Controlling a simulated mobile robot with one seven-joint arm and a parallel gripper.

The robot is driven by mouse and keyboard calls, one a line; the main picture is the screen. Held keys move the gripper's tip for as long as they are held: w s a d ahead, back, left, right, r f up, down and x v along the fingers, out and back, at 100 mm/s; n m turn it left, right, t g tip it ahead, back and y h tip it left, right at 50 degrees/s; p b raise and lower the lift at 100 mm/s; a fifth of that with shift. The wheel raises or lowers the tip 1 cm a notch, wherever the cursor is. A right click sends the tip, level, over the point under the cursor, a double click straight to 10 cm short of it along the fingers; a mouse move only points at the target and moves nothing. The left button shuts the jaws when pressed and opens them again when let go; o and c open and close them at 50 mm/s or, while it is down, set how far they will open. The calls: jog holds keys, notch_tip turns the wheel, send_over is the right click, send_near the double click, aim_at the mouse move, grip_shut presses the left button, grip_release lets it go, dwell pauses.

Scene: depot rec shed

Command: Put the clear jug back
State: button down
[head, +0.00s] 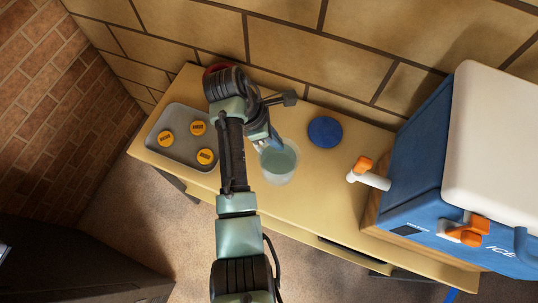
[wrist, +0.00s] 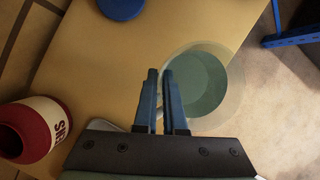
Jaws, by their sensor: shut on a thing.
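The clear jug (head: 279,165) stands upright near the front edge of the tan bench in the head view, with blue-green liquid inside. It also shows in the wrist view (wrist: 207,85), just right of the fingers. My gripper (wrist: 160,73) has its two blue fingers close together at the jug's left side, shut on the jug. The exact part held is hard to make out. In the head view my gripper (head: 274,143) is at the jug's upper left, partly hidden by my arm. I cannot tell whether the jug touches the bench. A round blue disc (head: 325,131) lies flat behind and right of it.
A grey tray (head: 159,152) with several orange discs lies at the bench's left. A blue ice cooler (head: 412,150) with a white lid and orange-handled tap (head: 366,170) stands right. A red and white container (wrist: 38,128) is left in the wrist view. Bench between jug and cooler is clear.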

aim_at(276, 154)
notch_tip(276, 154, down, 3)
jog(key=shift+w+d+r, duration=0.1)
jog(key=shift+r, duration=0.05)
jog(key=shift+f+b, duration=0.3)
jog(key=shift+f, duration=1.7)
jog(key=c, duration=1.4)
grip_release()
jog(key=shift+f, duration=0.2)
jog(key=shift+c, duration=0.2)
jog(key=o, duration=0.4)
jog(key=shift+o, duration=0.2)
jog(key=v, duration=1.2)
jog(key=shift+r, duration=0.25)
